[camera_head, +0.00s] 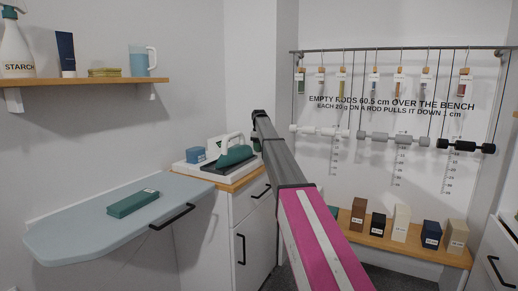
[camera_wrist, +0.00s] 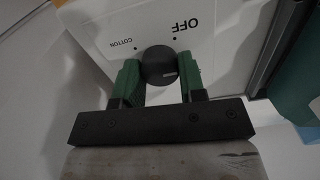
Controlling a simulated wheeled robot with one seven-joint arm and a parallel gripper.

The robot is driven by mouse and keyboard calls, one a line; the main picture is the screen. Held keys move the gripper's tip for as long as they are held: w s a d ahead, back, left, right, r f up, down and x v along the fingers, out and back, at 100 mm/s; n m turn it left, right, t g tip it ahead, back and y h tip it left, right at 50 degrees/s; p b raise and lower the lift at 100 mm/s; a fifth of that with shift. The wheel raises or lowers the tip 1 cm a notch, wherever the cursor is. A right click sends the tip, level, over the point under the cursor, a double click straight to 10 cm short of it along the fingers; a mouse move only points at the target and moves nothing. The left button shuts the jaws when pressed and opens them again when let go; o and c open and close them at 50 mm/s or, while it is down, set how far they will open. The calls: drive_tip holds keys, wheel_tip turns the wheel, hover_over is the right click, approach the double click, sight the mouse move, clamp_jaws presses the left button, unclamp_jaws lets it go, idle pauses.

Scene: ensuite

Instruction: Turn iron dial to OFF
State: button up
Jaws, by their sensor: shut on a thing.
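In the wrist view, the iron dial (camera_wrist: 157,64) is a round dark knob on a white panel (camera_wrist: 105,22).
A pale blue ironing board (camera_head: 85,222) with a green box (camera_head: 133,203) is at left. A shelf (camera_head: 100,82) hangs above. Rods and a bench (camera_head: 375,240) with several blocks stand at right.

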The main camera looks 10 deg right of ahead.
drive_tip(key=n, duration=0.4)
drive_tip(key=shift+n, duration=2.5)
drive_tip(key=o, duration=0.9)
drive_tip(key=shift+r, duration=0.1)
wheel_tip(320, 180, up, 11)
drive_tip(key=shift+f, duration=0.15)
